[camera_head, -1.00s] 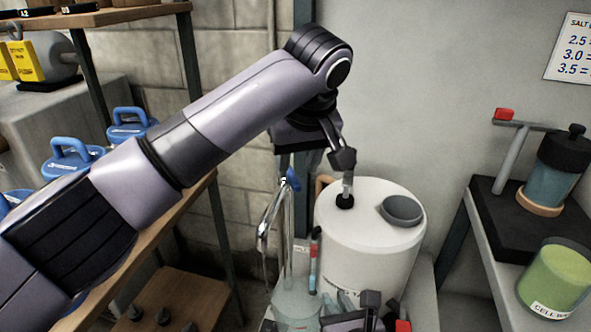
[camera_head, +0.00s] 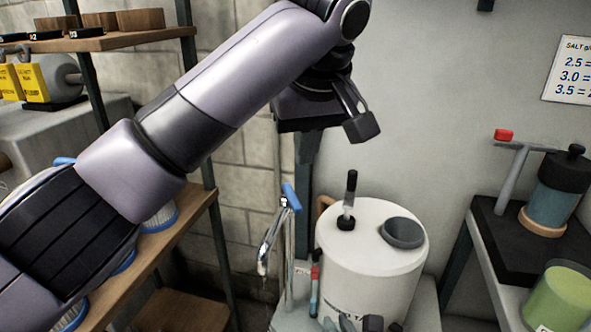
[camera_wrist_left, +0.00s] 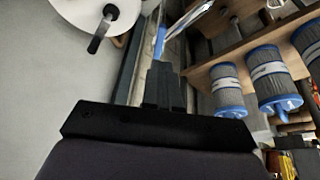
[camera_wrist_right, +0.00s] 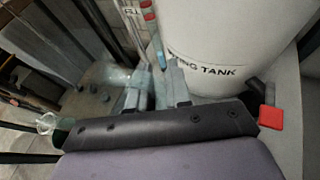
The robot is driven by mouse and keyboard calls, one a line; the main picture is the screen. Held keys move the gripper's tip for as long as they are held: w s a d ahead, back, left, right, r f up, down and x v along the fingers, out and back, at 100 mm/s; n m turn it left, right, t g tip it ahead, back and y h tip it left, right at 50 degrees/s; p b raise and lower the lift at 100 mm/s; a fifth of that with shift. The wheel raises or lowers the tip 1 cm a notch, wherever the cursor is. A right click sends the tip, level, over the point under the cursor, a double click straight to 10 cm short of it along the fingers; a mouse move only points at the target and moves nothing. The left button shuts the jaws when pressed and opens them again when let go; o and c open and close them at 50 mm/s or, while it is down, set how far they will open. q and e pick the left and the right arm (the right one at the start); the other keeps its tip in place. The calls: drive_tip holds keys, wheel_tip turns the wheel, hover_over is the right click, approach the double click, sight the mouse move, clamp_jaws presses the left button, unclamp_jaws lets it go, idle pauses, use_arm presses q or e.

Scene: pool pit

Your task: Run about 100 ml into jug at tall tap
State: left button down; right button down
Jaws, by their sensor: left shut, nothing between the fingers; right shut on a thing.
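The tall tap (camera_head: 268,240) is chrome with a blue lever (camera_head: 291,197) on top, left of the white tank. The lever also shows in the left wrist view (camera_wrist_left: 160,42). My left gripper (camera_head: 362,126) is shut and empty, raised above the tank, up and right of the lever. My right gripper (camera_wrist_right: 158,90) is shut on what looks like the clear jug (camera_wrist_right: 112,76), whose see-through wall shows beside the fingertips. In the head view the jug is cut off below the frame, so its water level is hidden. I cannot tell whether water runs.
The white tank (camera_head: 365,285) has a grey cup (camera_head: 403,233) and a black-handled rod (camera_head: 350,190) on top. Shelves with blue-ended filters (camera_wrist_left: 228,88) stand left. A bench with a green container (camera_head: 560,300) stands right.

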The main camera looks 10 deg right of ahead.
use_arm(q)
drive_tip(key=h, duration=0.3)
approach(292, 200)
drive_tip(key=s+a+r, duration=0.1)
drive_tip(key=a+r, duration=0.1)
drive_tip(key=s+a+f+m+t+h, duration=0.1)
drive_tip(key=s+a+f+h, duration=0.15)
drive_tip(key=a, duration=0.45)
drive_tip(key=w+d+f, duration=0.1)
drive_tip(key=d+f, duration=0.1)
drive_tip(key=w+d+f, duration=0.2)
drive_tip(key=d+f, duration=0.1)
drive_tip(key=w+d+f, duration=0.2)
drive_tip(key=shift+w+d+f, duration=0.15)
drive_tip(key=shift+f, duration=0.05)
drive_tip(key=shift+w+d, duration=0.1)
drive_tip(key=shift+d, duration=0.4)
